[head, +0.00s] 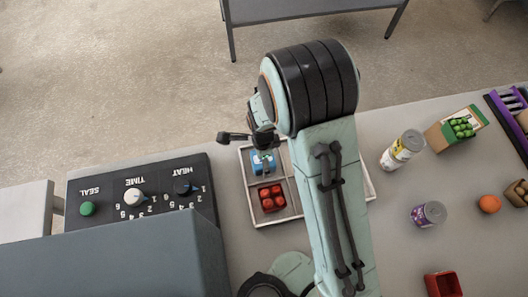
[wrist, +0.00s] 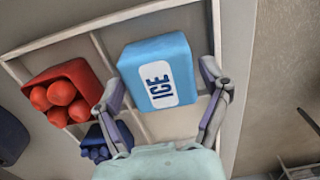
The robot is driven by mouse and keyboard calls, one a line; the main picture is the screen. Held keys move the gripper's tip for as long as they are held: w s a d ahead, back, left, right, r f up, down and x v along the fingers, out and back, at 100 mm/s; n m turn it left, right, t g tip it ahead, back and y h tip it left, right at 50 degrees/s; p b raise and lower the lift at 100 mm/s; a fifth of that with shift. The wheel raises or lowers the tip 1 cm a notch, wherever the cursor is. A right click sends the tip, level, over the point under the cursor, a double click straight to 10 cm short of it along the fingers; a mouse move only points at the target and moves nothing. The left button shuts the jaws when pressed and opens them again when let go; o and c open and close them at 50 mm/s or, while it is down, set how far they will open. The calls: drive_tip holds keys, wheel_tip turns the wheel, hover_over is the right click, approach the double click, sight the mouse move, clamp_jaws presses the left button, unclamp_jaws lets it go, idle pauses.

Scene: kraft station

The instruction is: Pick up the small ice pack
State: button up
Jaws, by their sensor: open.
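The small ice pack is a light blue block with a white label reading ICE. In the wrist view the ice pack (wrist: 143,55) lies in a compartment of a pale divided tray (wrist: 104,52). In the head view the ice pack (head: 257,168) is partly covered by my gripper (head: 250,140). In the wrist view my gripper (wrist: 162,88) is open, with one finger on each side of the near part of the pack. A gap shows beside the left finger; whether the right finger touches cannot be told.
A red box of red round items (wrist: 62,95) and a dark blue container (wrist: 100,142) sit in neighbouring compartments. The control panel (head: 140,190) is left of the tray. A can (head: 402,150), a purple can (head: 428,214) and an orange (head: 489,204) stand to the right.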

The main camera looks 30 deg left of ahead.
drive_tip(key=shift+f, duration=0.6)
drive_tip(key=c, duration=1)
drive_tip(key=shift+r, duration=0.1)
